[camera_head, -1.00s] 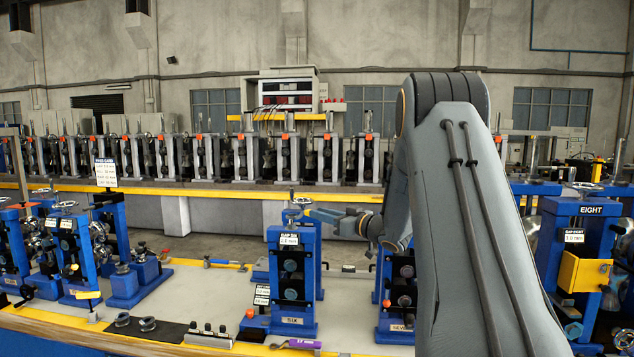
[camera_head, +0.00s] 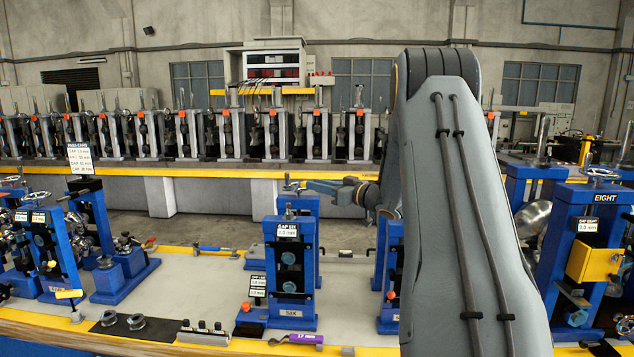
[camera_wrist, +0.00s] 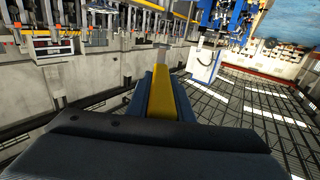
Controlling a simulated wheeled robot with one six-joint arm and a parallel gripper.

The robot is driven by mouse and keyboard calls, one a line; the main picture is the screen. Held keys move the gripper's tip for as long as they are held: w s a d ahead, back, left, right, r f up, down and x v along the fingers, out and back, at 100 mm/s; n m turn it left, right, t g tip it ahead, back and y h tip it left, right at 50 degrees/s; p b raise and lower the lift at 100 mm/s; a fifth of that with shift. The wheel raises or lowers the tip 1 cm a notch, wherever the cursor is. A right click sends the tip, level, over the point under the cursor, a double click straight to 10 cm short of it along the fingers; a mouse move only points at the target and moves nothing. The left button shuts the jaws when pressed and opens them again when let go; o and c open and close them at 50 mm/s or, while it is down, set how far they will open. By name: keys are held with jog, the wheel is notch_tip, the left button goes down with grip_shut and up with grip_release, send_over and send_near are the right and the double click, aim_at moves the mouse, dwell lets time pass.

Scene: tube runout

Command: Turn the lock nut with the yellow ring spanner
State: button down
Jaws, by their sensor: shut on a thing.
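My gripper (camera_head: 312,187) is above and behind blue stand SIX (camera_head: 304,262), left of my raised arm link. In the wrist view its blue-grey fingers (camera_wrist: 160,92) are shut on a yellow bar, which I take for the yellow ring spanner (camera_wrist: 161,97). A pale grey end shows past the fingertips. The ring cannot be made out in either view. A screw stands at the top of stand SIX; the lock nut is too small to tell apart there. I cannot tell whether the spanner touches anything.
A purple-handled tool (camera_head: 297,339) lies at the bench's front edge. Stand EIGHT (camera_head: 573,225) with a yellow box is at right. Blue stands and a pass card (camera_head: 81,158) are at left. Bare bench (camera_head: 200,285) lies left of stand SIX.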

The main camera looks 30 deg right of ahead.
notch_tip(320, 180, down, 8)
jog(key=b, duration=0.3)
jog(key=shift+r, duration=0.25)
dwell(0.3)
jog(key=shift+s, duration=0.15)
